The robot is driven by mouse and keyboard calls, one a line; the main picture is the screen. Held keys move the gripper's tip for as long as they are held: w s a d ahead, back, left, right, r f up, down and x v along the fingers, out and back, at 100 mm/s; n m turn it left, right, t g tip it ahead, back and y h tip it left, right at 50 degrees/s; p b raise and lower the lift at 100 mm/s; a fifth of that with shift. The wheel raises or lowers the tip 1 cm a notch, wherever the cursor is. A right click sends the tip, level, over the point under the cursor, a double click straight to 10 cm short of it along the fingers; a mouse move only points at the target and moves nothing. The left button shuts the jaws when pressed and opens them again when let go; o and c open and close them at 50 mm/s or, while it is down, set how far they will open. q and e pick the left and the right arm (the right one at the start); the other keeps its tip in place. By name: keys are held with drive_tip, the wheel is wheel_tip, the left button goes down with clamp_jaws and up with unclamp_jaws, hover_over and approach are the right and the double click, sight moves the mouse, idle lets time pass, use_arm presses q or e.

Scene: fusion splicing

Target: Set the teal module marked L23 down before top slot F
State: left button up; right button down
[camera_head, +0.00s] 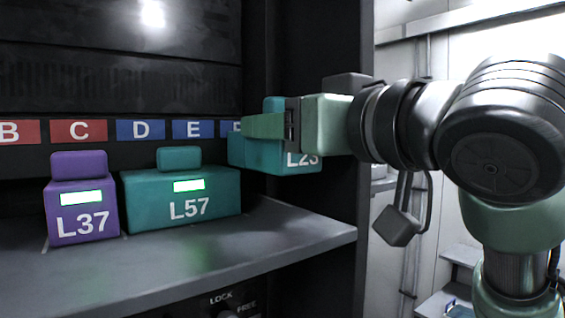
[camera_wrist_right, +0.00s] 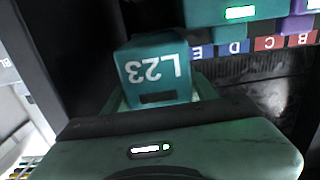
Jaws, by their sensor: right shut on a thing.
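The teal module marked L23 (camera_head: 290,160) is in my right gripper (camera_head: 275,122), which is shut on its top grip. In the head view the module hangs over the right end of the shelf (camera_head: 285,225), apparently above its surface, beside the F label (camera_head: 236,126). That blue label is partly hidden by the gripper and module. In the right wrist view the module (camera_wrist_right: 155,72) shows its L23 marking upside down. My left gripper is not in view.
A purple module L37 (camera_head: 83,212) and a larger teal module L57 (camera_head: 181,198) stand on the shelf to the left. Labels B, C (camera_head: 78,131), D and E (camera_head: 193,129) run along the rack. A dark side wall (camera_head: 335,190) bounds the right. The shelf's front right is bare.

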drive_tip(key=shift+w+f, duration=0.1)
drive_tip(key=shift+f, duration=0.75)
drive_tip(key=f, duration=0.1)
drive_tip(key=f+p, duration=0.1)
drive_tip(key=f, duration=0.1)
drive_tip(key=shift+s+d, duration=0.15)
drive_tip(key=shift+s, duration=0.2)
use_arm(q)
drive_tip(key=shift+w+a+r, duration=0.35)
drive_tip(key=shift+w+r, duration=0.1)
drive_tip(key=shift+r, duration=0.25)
use_arm(e)
drive_tip(key=shift+w+f, duration=0.15)
drive_tip(key=shift+f, duration=0.3)
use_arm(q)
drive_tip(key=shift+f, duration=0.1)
use_arm(e)
drive_tip(key=shift+f, duration=0.1)
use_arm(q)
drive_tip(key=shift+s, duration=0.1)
use_arm(e)
drive_tip(key=shift+c, duration=2.4)
unclamp_jaws()
use_arm(q)
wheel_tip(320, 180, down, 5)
drive_tip(key=b, duration=0.4)
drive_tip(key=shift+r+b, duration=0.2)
drive_tip(key=shift+b, duration=0.2)
use_arm(e)
drive_tip(key=v, duration=1.2)
